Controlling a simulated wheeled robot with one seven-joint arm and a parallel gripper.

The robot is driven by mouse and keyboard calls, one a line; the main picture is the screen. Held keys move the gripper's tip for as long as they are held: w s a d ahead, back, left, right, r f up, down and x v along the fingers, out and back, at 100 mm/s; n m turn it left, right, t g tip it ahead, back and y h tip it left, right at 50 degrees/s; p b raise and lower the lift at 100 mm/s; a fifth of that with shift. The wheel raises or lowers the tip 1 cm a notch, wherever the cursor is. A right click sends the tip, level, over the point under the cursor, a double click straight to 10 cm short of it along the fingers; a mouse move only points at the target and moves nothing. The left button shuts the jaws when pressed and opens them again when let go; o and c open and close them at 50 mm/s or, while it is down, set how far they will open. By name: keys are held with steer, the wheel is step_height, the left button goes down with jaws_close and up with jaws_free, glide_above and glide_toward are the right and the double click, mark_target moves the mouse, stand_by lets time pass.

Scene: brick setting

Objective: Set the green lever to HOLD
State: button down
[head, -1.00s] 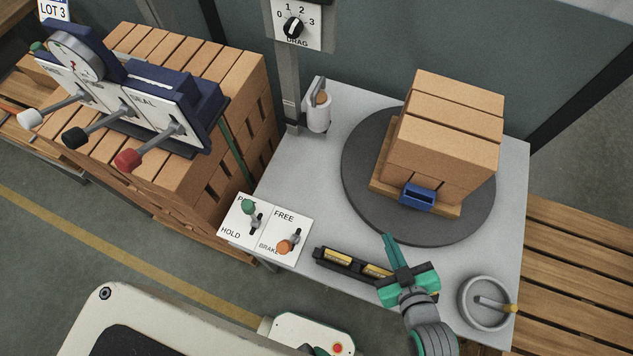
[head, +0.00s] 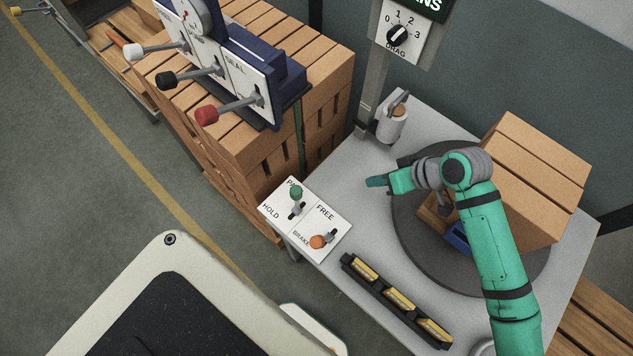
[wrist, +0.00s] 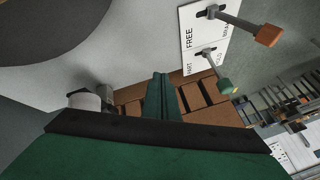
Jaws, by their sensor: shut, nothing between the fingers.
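The green lever (head: 296,192) rises from the white panel (head: 270,205) at the table's near left corner. In the head view its knob is over the PART end, with bare dark slot visible towards HOLD. The green knob (wrist: 226,86) also shows right of the fingers in the wrist view. My gripper (head: 375,182) is shut and empty, above the table, right of the lever and apart from it. Its closed fingers (wrist: 165,80) point up the wrist picture.
An orange lever (head: 318,241) shares the panel, at its BRAKE end. A turntable (head: 408,205) with stacked bricks lies under my arm. A white holder (head: 391,124) stands behind my gripper. A black tray (head: 375,287) lies in front. A blue three-lever stand (head: 285,85) is at left.

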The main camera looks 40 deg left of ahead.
mark_target(298, 199)
steer(key=s+a+r+n+g, duration=0.3)
steer(key=a+r, duration=0.3)
steer(key=s+a+f, duration=0.6)
steer(key=s+f, duration=0.1)
steer(key=shift+a+f, duration=0.15)
steer(key=shift+a, duration=0.1)
steer(key=shift+s, duration=0.1)
stand_by(0.3)
